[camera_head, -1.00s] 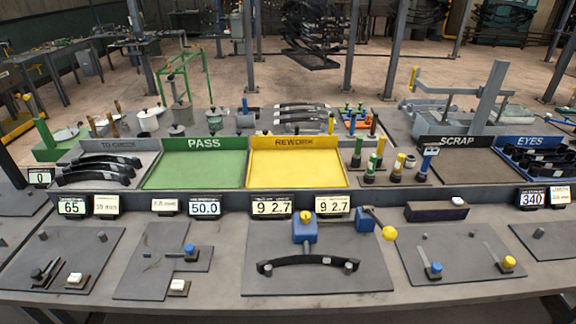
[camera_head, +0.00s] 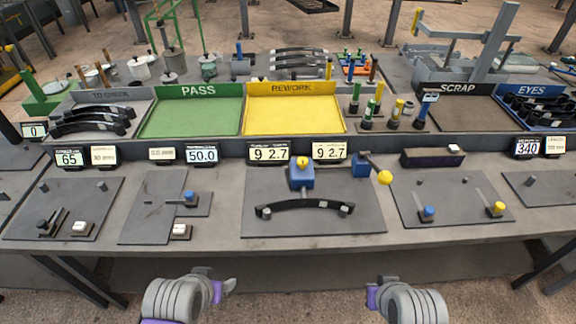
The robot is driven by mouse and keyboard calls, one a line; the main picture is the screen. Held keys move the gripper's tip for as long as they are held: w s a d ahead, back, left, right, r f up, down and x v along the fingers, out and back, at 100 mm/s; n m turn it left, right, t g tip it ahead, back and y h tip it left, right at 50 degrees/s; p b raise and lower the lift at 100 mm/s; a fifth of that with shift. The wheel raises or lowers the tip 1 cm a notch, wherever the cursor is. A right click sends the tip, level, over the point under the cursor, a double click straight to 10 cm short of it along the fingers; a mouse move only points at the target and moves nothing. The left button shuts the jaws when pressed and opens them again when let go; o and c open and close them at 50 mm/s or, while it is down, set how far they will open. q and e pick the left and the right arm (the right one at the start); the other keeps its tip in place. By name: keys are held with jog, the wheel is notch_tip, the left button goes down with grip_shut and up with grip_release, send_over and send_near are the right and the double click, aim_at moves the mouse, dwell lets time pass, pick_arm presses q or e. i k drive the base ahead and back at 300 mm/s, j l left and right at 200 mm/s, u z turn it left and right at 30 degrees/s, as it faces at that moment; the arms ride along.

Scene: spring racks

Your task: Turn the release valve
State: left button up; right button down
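A blue block (camera_head: 361,168) with a dark lever ending in a yellow ball (camera_head: 385,178) stands at the back right of the central plate; it looks like the release valve, though no label shows. Left of it is a blue post with a yellow top (camera_head: 301,173). A black curved leaf spring (camera_head: 304,207) lies in front, on two pegs. My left gripper (camera_head: 230,286) and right gripper (camera_head: 371,297) are low in front of the bench, well apart from everything on it. Their fingers are too small and turned away to tell open from shut.
Green PASS tray (camera_head: 190,117), yellow REWORK tray (camera_head: 293,115) and SCRAP tray (camera_head: 460,114) line the back. Several displays (camera_head: 270,154) stand before them. Side plates carry a blue knob (camera_head: 428,211) and a yellow knob (camera_head: 496,209). The bench's front edge (camera_head: 300,243) lies between the grippers and the plates.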

aim_at(302, 162)
jog(key=i+l+u, duration=0.15)
jog(key=u, duration=0.2)
jog(key=i+l+u, duration=0.35)
